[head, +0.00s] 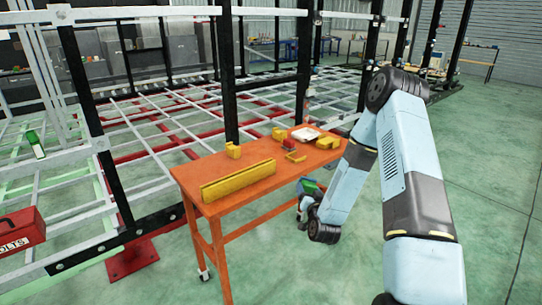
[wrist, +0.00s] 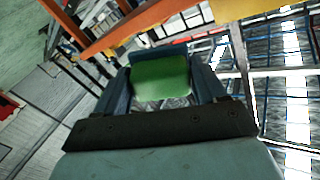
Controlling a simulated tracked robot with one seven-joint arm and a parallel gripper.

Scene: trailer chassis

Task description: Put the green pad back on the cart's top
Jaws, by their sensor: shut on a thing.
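The orange cart (head: 222,209) stands in the middle of the head view. The green pad (wrist: 160,80) shows large in the wrist view, between the two blue-grey fingers of my gripper (wrist: 162,72), which is shut on it. In the head view my gripper (head: 309,188) and a small part of the pad appear just beside the cart's right edge, seemingly lower than its top; much is hidden by my arm. The cart's orange edge (wrist: 150,24) crosses the upper part of the wrist view, apart from the pad in the picture.
On the cart's top lie a long yellow beam (head: 238,181), several smaller yellow pieces (head: 279,134), a red block (head: 289,144) and a white tray (head: 304,133). Bare top shows in the middle and at the right front. The chassis frame (head: 229,85) rises behind. Open floor lies right.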

